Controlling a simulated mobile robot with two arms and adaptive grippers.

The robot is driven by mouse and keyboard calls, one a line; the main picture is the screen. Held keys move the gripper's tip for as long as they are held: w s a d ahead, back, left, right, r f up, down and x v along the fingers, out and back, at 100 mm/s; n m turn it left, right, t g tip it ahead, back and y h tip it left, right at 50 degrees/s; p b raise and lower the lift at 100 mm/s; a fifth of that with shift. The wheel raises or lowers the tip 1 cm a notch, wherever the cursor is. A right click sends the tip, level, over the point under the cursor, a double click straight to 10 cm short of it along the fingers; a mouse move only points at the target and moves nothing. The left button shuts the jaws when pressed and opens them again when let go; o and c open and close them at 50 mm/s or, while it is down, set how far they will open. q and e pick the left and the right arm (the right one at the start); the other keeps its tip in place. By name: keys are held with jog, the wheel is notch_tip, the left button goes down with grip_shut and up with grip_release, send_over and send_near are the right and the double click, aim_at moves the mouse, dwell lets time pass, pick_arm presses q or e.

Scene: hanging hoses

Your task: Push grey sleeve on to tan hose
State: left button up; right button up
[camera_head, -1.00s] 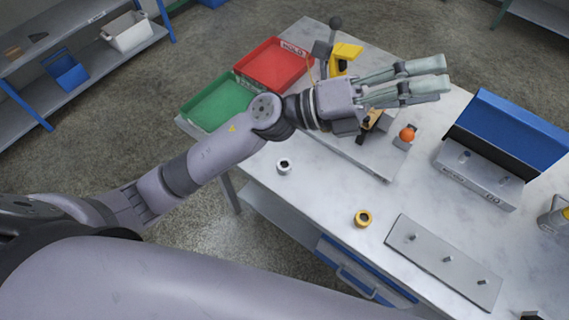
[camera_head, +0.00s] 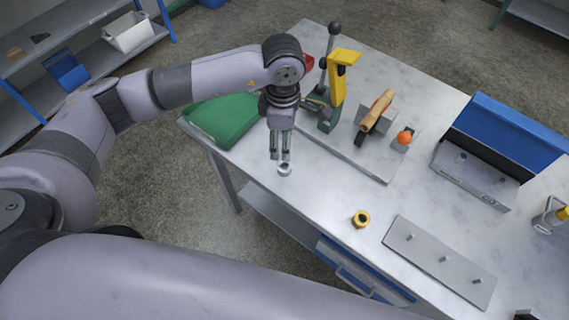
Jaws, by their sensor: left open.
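The grey sleeve (camera_head: 285,170), a small pale ring, stands on the worktable near its left front edge. My left gripper (camera_head: 280,158) points down with its fingertips just above or around the sleeve; I cannot tell whether they touch it. The gripper is open. A tan piece that looks like the tan hose (camera_head: 377,112) lies tilted on a grey fixture plate near the table's middle, well to the right of the gripper. My right gripper is not in view.
A yellow ring (camera_head: 360,219) and a grey plate with pegs (camera_head: 440,262) are at the front. A yellow-handled lever tool (camera_head: 341,75) stands behind the gripper. A green tray (camera_head: 222,118) is at left, partly behind my arm. A blue bin (camera_head: 515,130) is at right.

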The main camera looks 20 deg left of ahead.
pick_arm(q)
jog(key=p, duration=0.2)
send_near(284, 164)
jog(key=shift+s+d+f, duration=0.25)
jog(key=shift+s+f, duration=0.7)
jog(key=shift+f+p, duration=0.35)
jog(key=shift+f, duration=0.2)
jog(key=f, duration=0.1)
jog(key=f+p, duration=0.1)
jog(key=f, duration=0.1)
jog(key=shift+w+f+p, duration=0.2)
jog(key=shift+f+p, duration=0.1)
jog(key=shift+f, duration=0.45)
jog(key=c, duration=0.9)
jog(key=shift+r, duration=0.1)
